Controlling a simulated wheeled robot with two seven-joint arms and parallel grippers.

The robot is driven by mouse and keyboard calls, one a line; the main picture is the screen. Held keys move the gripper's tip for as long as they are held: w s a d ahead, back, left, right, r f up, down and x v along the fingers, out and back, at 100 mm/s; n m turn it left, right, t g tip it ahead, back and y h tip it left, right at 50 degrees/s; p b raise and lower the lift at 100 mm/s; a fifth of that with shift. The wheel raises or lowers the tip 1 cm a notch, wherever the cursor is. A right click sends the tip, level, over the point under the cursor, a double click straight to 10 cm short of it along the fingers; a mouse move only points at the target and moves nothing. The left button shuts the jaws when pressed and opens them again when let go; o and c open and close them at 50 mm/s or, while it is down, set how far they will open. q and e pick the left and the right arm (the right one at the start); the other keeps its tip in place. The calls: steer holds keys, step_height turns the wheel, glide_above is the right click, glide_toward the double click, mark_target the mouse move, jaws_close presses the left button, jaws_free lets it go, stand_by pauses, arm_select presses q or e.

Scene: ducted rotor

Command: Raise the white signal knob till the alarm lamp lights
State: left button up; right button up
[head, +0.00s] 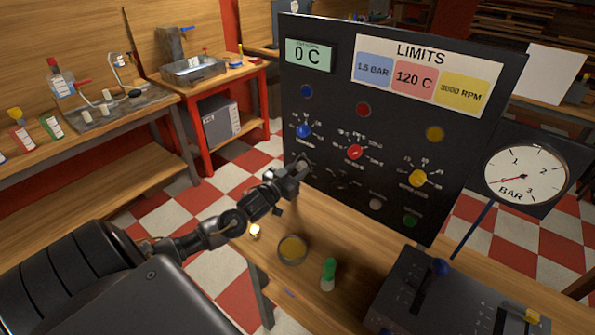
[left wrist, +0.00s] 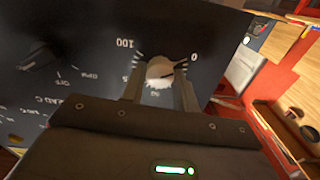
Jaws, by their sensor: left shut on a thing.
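A pale, whitish signal knob (left wrist: 159,70) sits on the black panel (head: 325,90), with a scale marked 0 and 100 around it, upside down in the left wrist view. My left gripper (head: 300,168) is shut on this knob, one finger on each side. In the head view the gripper mostly hides it at the panel's lower left. The panel has dim blue (head: 306,90), red (head: 363,109) and yellow (head: 434,134) round lamps; none is clearly lit, and I cannot tell which is the alarm lamp. My right gripper is out of view.
A pressure gauge (head: 524,172) and a lever box (head: 425,300) stand at the right. A dish (head: 292,250) and a green-topped item (head: 328,274) are on the bench.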

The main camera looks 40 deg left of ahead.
arm_select(q)
steer(key=shift+m, duration=0.3)
steer(key=shift+m, duration=0.9)
steer(key=m, duration=0.6)
steer(key=shift+m, duration=1.7)
steer(key=o, duration=1)
